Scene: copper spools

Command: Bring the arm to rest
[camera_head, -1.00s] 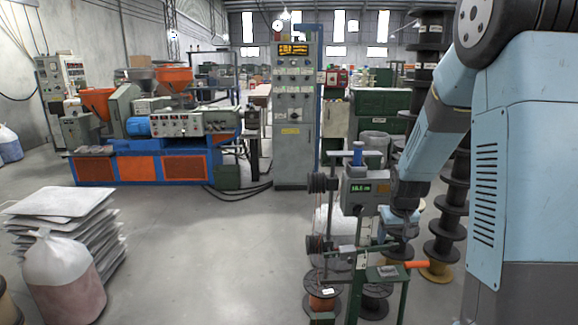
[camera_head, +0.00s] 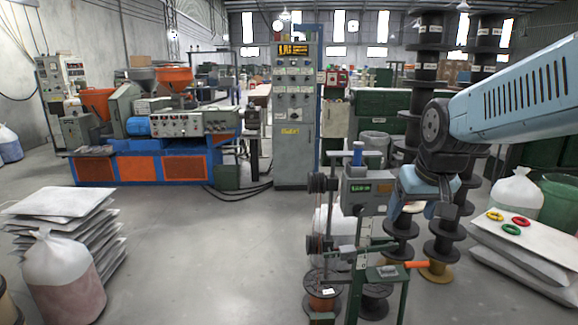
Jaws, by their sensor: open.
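My arm reaches in from the right edge, its light-blue upper link lying nearly level and its dark round elbow joint beside the stacked black spools. The forearm is foreshortened and bends down to my gripper (camera_head: 404,222), which is small and dark in front of the spool stack, just right of the green winding machine (camera_head: 362,192). The jaws look open, and I see nothing held. Whether the gripper touches the machine or is only in front of it, I cannot tell.
Tall black spool stacks (camera_head: 428,65) stand behind my arm. At right, white sacks (camera_head: 525,258) carry red, yellow and green rings (camera_head: 510,230). A copper spool (camera_head: 322,292) sits under the winding machine. An orange-blue extruder (camera_head: 145,165) stands at left. The middle floor is clear.

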